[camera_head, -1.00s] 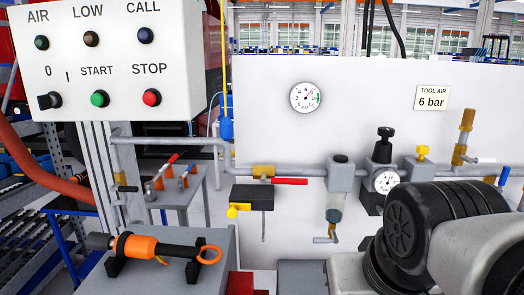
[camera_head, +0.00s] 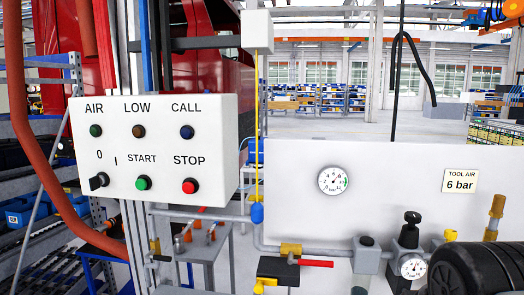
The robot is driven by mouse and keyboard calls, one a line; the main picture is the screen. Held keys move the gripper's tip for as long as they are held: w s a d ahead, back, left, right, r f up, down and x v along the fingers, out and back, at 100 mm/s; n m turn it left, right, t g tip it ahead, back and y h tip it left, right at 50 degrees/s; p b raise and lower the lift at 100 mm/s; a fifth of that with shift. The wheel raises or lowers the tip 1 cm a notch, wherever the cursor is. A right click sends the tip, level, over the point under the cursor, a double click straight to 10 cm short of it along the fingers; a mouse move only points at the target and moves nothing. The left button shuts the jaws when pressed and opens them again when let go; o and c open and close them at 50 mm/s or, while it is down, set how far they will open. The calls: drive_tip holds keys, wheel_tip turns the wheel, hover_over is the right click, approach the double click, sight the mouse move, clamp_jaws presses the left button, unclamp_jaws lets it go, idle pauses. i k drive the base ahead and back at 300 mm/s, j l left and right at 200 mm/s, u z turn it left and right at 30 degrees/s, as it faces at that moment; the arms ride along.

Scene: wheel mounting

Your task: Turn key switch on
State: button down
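The key switch (camera_head: 98,181) is a black knob at the lower left of the white control box (camera_head: 215,126), below the marks 0 and I. Its handle is tilted, and which mark it points to is hard to tell. On the same box are a green START button (camera_head: 143,183), a red STOP button (camera_head: 190,186), and AIR, LOW and CALL lamps above, all looking dark. My gripper is out of the picture.
A white panel (camera_head: 400,215) with a pressure gauge (camera_head: 333,180) and a "6 bar" label (camera_head: 460,181) stands to the right. A grey pipe with a red-handled valve (camera_head: 315,263) runs along its lower part. An orange-red hose (camera_head: 40,170) hangs left of the box.

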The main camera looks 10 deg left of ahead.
sight(95, 182)
drive_tip(key=u, duration=1.5)
drive_tip(key=i+j+z, duration=0.1)
drive_tip(key=j, duration=0.25)
drive_tip(key=i+j+z, duration=0.15)
drive_tip(key=j, duration=0.25)
drive_tip(key=j+z, duration=0.1)
drive_tip(key=j, duration=0.25)
